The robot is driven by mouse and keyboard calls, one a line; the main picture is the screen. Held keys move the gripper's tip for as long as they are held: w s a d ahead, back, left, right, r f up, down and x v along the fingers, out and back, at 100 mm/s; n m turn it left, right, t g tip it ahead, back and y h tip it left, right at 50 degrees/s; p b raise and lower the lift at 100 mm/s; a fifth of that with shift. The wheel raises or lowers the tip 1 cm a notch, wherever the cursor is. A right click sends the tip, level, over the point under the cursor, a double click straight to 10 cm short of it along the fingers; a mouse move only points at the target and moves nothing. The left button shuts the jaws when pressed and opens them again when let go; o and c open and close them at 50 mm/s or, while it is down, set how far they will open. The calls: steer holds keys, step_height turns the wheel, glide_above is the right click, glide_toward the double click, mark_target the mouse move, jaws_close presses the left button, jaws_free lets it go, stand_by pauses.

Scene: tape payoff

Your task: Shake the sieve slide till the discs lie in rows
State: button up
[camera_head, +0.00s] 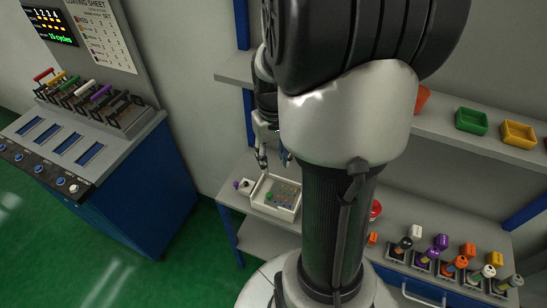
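A white shallow tray (258,206), which looks like the sieve slide, lies on the left end of the grey bench. Small coloured discs (284,193) lie in it, green and other colours, too small to tell whether they form rows. A small white block with a purple knob (237,184) is at the tray's left side. My gripper (274,161) points down just above the tray's back edge. Its fingers look apart, with nothing seen between them. My own arm hides the bench to the right of the tray.
A shelf (235,68) runs above the bench, with a green bin (471,121) and a yellow bin (518,133) at right. Several coloured-knob plungers (455,266) stand at the bench's right. A blue lever console (130,185) stands at left; green floor lies between.

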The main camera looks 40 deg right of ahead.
mark_target(274, 200)
steer(key=shift+c, duration=0.4)
